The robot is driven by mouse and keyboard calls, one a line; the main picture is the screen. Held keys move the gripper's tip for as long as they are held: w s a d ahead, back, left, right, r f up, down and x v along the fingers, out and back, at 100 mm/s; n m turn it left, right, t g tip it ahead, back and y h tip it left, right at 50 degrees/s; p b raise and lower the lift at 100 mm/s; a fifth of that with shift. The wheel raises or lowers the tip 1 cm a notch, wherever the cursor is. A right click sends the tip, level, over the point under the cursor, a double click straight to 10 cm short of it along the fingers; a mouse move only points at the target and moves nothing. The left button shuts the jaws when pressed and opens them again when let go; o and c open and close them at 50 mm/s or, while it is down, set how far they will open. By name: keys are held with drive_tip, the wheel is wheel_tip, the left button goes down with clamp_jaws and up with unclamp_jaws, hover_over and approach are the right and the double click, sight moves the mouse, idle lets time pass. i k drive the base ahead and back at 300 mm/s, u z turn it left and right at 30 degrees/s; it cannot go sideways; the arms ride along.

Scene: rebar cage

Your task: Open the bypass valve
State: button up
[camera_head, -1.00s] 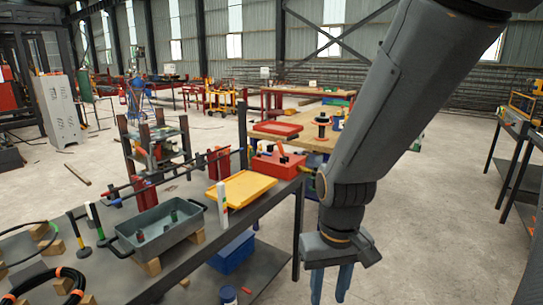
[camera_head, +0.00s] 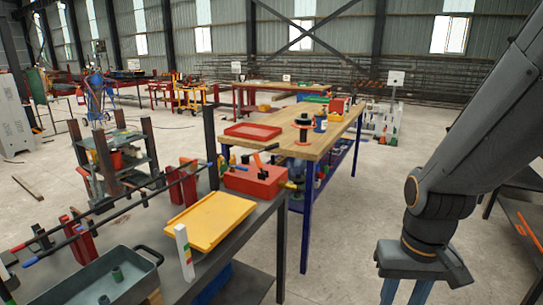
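I cannot make out anything that is clearly a bypass valve. My gripper (camera_head: 404,294) hangs at the lower right, over open floor and apart from the bench. Its two blue fingers point down with a gap between them and nothing visible in it. The fingertips are cut off by the bottom edge.
The dark bench (camera_head: 266,226) carries a yellow tray (camera_head: 210,220), a grey bin (camera_head: 88,283) and dark bars on red stands. Behind it is a wooden-topped table (camera_head: 318,141) with a red tray (camera_head: 253,131) and spools. Concrete floor is clear between that table and my arm.

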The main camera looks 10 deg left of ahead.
sight(238, 168)
drive_tip(key=z, duration=0.05)
drive_tip(key=i, duration=0.6)
drive_tip(key=u, duration=0.65)
drive_tip(key=i, duration=0.5)
drive_tip(key=u, duration=0.5)
